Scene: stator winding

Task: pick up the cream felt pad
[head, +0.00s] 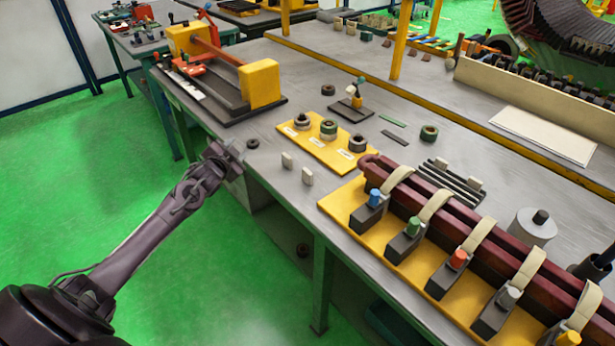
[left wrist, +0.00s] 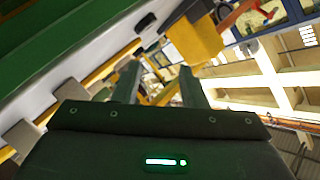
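Two small off-white upright pads, the nearer one (head: 307,176) and the farther one (head: 287,160), stand on the grey bench near its front edge. Two similar pale pieces (head: 441,163) lie by dark strips farther right. I cannot tell by colour which is the cream felt pad. My left gripper (head: 232,150) is at the bench edge, left of the upright pads and apart from them. In the left wrist view its two fingers (left wrist: 160,83) are spread with nothing between them. Pale blocks (left wrist: 68,91) show at left there. My right gripper is not in view.
A small dark ring (head: 253,143) lies beside my left gripper. A yellow board (head: 318,153) with several rings sits behind the pads. A yellow fixture (head: 365,228) with dark red bars fills the right. A yellow-ended stand (head: 258,84) is at the back left.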

